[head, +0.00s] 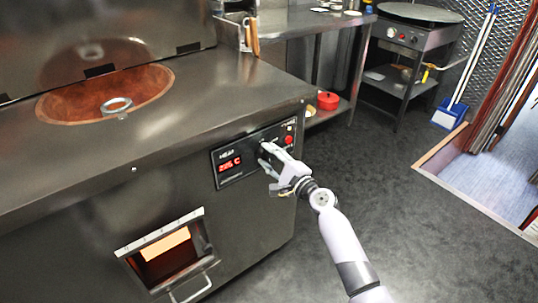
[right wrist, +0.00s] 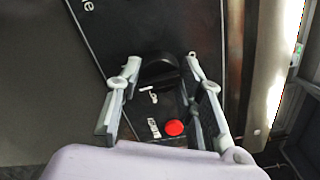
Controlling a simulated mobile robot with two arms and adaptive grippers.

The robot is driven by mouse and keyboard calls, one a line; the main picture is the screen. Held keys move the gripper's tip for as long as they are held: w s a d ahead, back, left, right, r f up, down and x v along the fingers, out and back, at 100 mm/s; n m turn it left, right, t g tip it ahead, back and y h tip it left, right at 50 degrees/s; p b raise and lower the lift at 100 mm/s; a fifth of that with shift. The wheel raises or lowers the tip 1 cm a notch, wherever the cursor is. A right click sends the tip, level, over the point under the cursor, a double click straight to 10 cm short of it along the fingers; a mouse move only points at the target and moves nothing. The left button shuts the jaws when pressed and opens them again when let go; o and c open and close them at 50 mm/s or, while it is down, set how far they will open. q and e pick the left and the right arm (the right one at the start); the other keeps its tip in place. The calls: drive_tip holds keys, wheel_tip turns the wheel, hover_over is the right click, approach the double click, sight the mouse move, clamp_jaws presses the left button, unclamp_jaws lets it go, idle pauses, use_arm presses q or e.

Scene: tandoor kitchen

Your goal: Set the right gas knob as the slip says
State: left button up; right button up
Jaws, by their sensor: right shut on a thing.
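My right gripper (head: 268,153) is at the control panel (head: 226,181) on the front of the steel tandoor counter. In the right wrist view the gripper (right wrist: 161,64) is shut on a black knob (right wrist: 157,73), with one finger on each side of it. In the head view the gripper largely hides this knob. A red display (head: 230,164) marked HEAT is lit on the panel; it seems to read about 226 C. A red button (head: 289,139) is to the right of the gripper. I cannot make out a slip. My left gripper is not in view.
The tandoor mouth (head: 58,104) opens in the counter top. An open fire hatch (head: 168,250) with a handle is below. A griddle stand (head: 415,42) with its own knobs stands at the back right. A red pot (head: 328,101) sits on a low shelf.

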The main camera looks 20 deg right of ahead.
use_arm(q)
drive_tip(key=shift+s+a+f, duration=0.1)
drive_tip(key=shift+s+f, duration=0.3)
use_arm(e)
drive_tip(key=shift+d+r+m, duration=0.1)
drive_tip(key=shift+m, duration=0.3)
drive_tip(key=o, duration=1.2)
drive_tip(key=shift+c, duration=0.2)
drive_tip(key=v, duration=1.2)
